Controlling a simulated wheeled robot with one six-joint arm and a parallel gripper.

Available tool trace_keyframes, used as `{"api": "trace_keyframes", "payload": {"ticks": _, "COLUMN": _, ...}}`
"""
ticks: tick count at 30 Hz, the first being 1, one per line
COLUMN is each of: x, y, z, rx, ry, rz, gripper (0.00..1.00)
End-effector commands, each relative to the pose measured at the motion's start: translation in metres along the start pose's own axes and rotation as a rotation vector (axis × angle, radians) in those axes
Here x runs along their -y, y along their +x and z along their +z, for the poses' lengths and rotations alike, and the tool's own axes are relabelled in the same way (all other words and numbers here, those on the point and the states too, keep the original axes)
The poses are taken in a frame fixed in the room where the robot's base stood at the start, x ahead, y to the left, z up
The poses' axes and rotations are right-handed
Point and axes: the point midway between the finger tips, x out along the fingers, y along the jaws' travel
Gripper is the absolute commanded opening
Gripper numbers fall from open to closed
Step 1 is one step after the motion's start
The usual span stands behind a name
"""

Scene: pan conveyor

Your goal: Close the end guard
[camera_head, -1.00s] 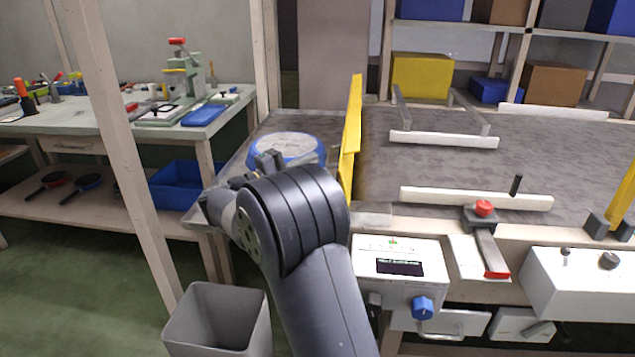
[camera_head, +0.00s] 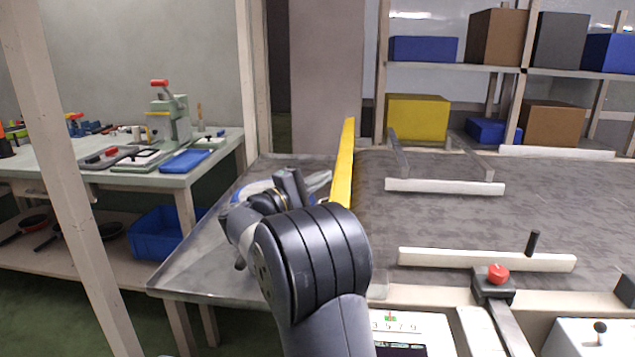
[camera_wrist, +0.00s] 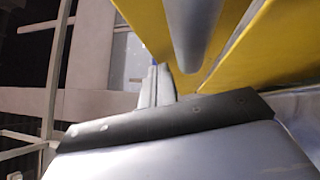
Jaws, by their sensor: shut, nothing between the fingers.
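The yellow end guard (camera_head: 344,160) stands upright at the left end of the belt, seen nearly edge-on in the head view. My arm hides its near lower part. My gripper (camera_head: 289,187) is left of the guard, over the grey end plate; I cannot tell whether it touches the guard. In the wrist view, yellow panels (camera_wrist: 265,45) fill the upper right, close to my gripper (camera_wrist: 157,82). The gripper is shut and empty. A grey bar (camera_wrist: 196,30) lies in front of the yellow there.
The grey belt (camera_head: 450,225) extends right, with white rails (camera_head: 485,260). A red-knobbed lever (camera_head: 498,274) is at the front. A workbench (camera_head: 225,150) stands left.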

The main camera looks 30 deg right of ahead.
Motion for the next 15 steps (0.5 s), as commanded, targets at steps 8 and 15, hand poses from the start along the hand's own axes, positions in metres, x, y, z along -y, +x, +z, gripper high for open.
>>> {"api": "trace_keyframes", "payload": {"ticks": 8, "x": -0.0014, "y": 0.0013, "z": 0.0014, "rx": 0.001, "ry": 0.016, "rz": -0.015, "gripper": 0.0}}
{"api": "trace_keyframes", "payload": {"ticks": 15, "x": -0.0036, "y": 0.006, "z": 0.0061, "rx": 0.001, "ry": 0.068, "rz": -0.067, "gripper": 0.0}}
